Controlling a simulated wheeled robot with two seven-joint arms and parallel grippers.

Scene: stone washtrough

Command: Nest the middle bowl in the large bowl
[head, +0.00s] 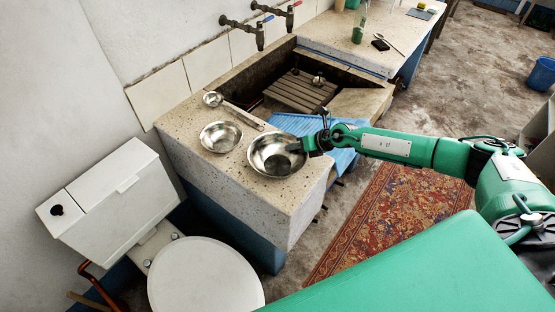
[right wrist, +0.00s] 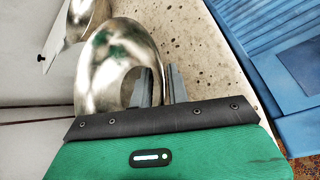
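The large bowl (head: 262,158), shiny metal, stands upright on the stone ledge near its front corner. A smaller metal bowl (head: 221,137), which I take as the middle bowl, stands apart to its left; part of it shows at the top left of the right wrist view (right wrist: 84,18). My right gripper (head: 298,147) is at the right rim of the large bowl. In the right wrist view its fingers (right wrist: 160,88) straddle the wall of the large bowl (right wrist: 105,62), one inside and one outside, with a gap between them. My left gripper is in neither view.
A ladle (head: 213,99) lies behind the bowls, its handle along the trough side. The stone trough (head: 262,95) with a wooden rack is behind. A blue ribbed board (head: 300,125) lies right of the ledge. A toilet (head: 205,275) stands at the front left, below the ledge.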

